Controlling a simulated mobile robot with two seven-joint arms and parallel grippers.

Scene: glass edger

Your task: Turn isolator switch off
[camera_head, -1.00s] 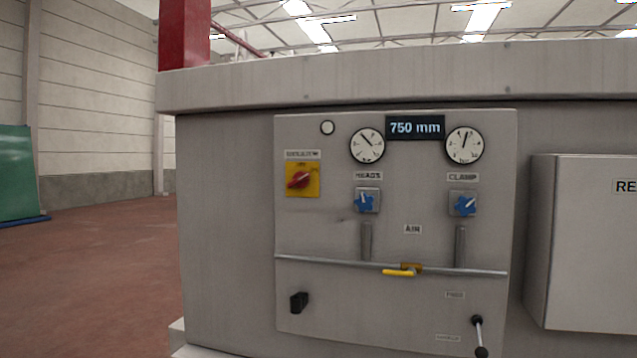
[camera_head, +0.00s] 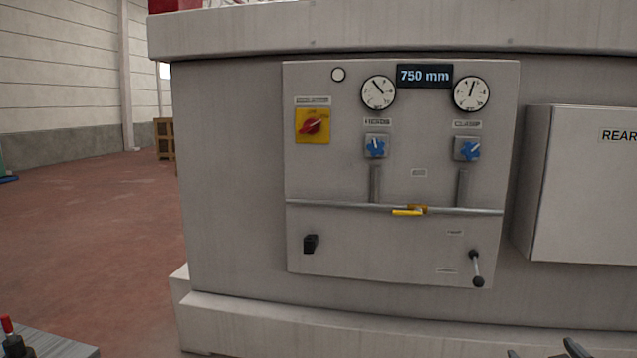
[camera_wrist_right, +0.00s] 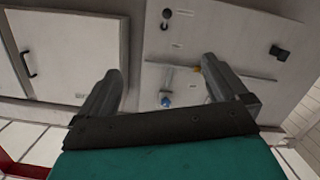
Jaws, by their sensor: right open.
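The isolator switch (camera_head: 312,126) is a red rotary knob on a yellow plate, at the upper left of the grey control panel (camera_head: 340,180). The knob's handle looks slanted, and the small marks around it are too blurred to read. My right gripper (camera_head: 543,350) just enters the head view at the bottom right, below and well right of the switch, touching nothing. In the right wrist view my right gripper (camera_wrist_right: 160,68) is open and empty, facing the panel from a distance. The isolator switch cannot be made out there. My left gripper is not in view.
A grey box (camera_head: 585,190) projects at right. A ledge (camera_head: 400,325) runs below.

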